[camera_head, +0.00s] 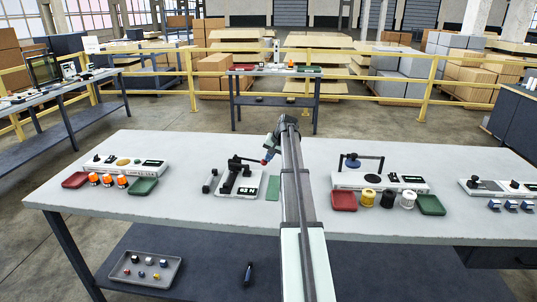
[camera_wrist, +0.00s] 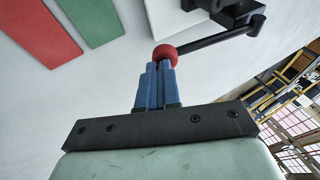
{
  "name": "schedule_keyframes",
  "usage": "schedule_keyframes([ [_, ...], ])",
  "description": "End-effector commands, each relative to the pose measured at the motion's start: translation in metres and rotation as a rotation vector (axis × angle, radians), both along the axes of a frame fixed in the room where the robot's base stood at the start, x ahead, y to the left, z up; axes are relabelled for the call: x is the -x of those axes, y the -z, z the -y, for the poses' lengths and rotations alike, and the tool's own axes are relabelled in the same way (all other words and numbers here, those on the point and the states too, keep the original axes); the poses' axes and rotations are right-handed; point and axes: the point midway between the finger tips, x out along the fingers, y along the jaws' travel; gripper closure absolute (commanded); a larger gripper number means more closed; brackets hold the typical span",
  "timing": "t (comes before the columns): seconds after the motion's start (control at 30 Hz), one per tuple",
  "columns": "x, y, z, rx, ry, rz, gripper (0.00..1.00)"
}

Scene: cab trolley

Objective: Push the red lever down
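The lever is a dark arm with a red ball knob on its end. In the head view the lever (camera_head: 250,159) sticks out to the right from a dark upright on a white base (camera_head: 248,190), and its red knob (camera_head: 264,162) is raised above the table. My gripper (camera_head: 270,152) is at the knob, partly hidden by my own arm. In the wrist view the blue fingers (camera_wrist: 157,78) are together, with the red knob (camera_wrist: 165,55) right at their tips. The lever rod (camera_wrist: 208,42) runs from the knob toward the upper right. Whether the tips touch the knob is unclear.
A green pad (camera_head: 272,187) lies right of the base. To the left stand orange-topped items (camera_head: 107,180) between red and green trays. To the right is another white device (camera_head: 380,181) with jars and trays. The tabletop (camera_head: 180,215) in front of the lever is clear.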

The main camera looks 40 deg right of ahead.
Motion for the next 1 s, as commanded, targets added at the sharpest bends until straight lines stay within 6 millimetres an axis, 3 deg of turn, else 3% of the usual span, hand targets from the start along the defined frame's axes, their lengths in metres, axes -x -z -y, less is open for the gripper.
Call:
schedule_keyframes([
  [0.63, 0.002, 0.008, -0.001, -0.001, -0.004, -0.014, 1.00],
  [0.77, 0.006, -0.003, 0.004, 0.000, -0.003, -0.013, 1.00],
  [1.0, 0.023, -0.044, 0.016, 0.004, 0.001, -0.001, 1.00],
])
